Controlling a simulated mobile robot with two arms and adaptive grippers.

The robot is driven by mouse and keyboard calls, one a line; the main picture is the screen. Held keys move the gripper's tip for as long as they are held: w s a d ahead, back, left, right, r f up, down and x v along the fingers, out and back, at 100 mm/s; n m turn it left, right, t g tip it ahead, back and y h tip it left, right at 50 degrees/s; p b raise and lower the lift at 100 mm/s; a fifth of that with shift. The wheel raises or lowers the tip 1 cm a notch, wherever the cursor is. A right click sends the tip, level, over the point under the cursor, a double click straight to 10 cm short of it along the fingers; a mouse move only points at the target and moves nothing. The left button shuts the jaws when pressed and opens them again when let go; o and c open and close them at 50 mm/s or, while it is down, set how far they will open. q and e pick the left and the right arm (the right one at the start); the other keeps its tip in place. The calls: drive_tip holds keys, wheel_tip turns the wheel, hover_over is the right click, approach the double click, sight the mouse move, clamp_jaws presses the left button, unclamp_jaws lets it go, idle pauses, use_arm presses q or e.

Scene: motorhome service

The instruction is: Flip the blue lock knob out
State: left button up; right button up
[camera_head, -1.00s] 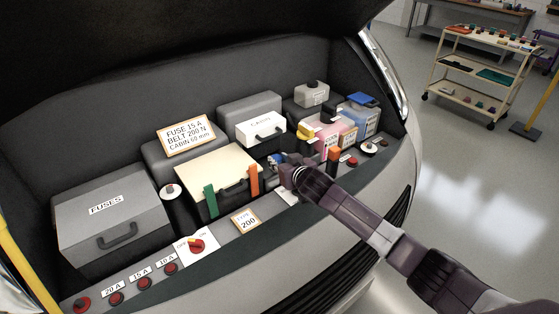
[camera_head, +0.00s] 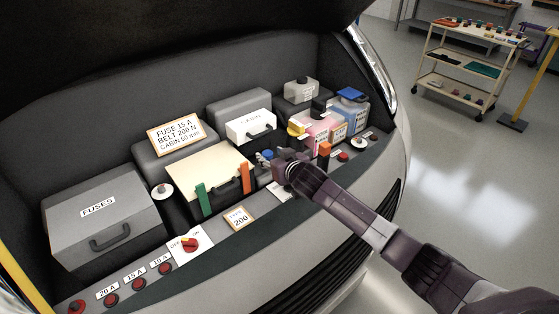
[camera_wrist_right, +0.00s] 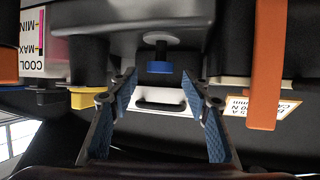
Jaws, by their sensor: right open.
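The blue lock knob (camera_wrist_right: 160,67) shows in the right wrist view as a short blue cap on a dark stem, above and between the fingertips. My right gripper (camera_wrist_right: 158,80) is open, with its blue-padded fingers apart to either side of the knob's line and nothing held. In the head view a small blue part (camera_head: 266,155), which seems to be the knob, sits just left of my right gripper (camera_head: 277,160). The gripper and wrist partly cover that spot. I cannot tell whether the fingers touch the knob. My left gripper is not in view.
Pink and blue fluid tanks (camera_head: 352,112) stand to the right. A white cabin filter box (camera_head: 248,128) lies behind. A red rotary switch (camera_head: 190,243) is on the front ledge.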

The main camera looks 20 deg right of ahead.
drive_tip(key=a+v, duration=0.1)
drive_tip(key=v, duration=1)
drive_tip(key=shift+d, duration=0.5)
